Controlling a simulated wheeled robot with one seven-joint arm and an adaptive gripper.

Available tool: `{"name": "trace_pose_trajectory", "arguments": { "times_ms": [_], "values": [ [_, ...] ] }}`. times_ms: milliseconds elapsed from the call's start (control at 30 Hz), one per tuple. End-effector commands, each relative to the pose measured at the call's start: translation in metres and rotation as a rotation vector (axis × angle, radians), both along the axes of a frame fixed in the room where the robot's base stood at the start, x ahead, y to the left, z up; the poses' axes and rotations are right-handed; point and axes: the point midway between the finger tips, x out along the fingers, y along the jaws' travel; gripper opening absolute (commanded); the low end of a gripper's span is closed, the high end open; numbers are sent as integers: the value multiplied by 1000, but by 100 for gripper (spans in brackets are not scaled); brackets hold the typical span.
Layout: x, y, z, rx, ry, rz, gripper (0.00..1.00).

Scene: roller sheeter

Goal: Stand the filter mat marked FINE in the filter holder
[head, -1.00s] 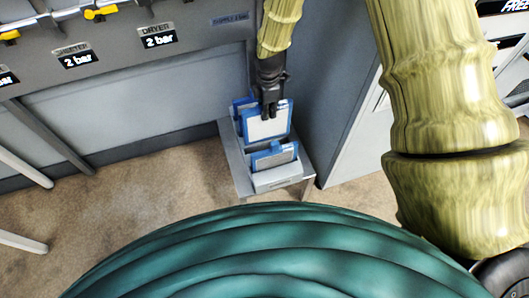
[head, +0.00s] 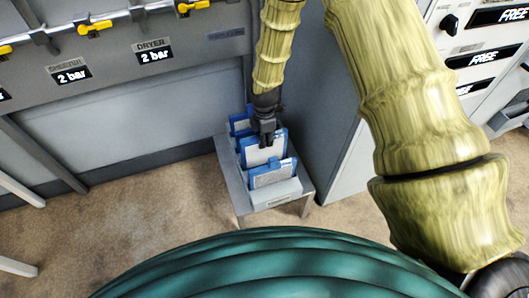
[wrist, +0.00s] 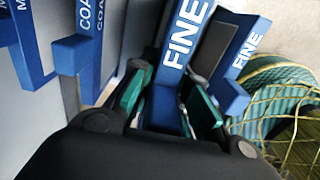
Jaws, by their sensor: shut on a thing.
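My gripper (head: 266,138) is shut on a blue-framed filter mat with a pale face (head: 262,152). In the wrist view its blue edge (wrist: 182,45) reads FINE and stands between the two fingers. The mat is upright, in line with other mats over a grey stand. A second mat marked FINE stands just in front (head: 272,176); it is on the right in the wrist view (wrist: 238,65). The held mat's lower edge is hidden by this front mat, so I cannot tell whether it rests on anything. I cannot tell which part is the filter holder.
The grey stand (head: 225,170) carries a low pale block (head: 275,195) at its front. Another blue mat (head: 240,122) stands behind; the wrist view shows a mat starting COA (wrist: 84,58) at left. A grey cabinet side (head: 312,130) rises close on the right. The floor at left is open.

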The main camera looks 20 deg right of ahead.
Motion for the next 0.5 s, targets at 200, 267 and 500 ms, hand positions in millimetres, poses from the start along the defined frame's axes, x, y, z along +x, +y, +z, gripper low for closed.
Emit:
{"name": "trace_pose_trajectory", "arguments": {
  "times_ms": [200,267,500],
  "values": [
    [0,0,-17,0,1,0,0],
    [-1,0,-24,0,2,1,0],
    [-1,0,-51,1,1,0,0]
  ]
}}
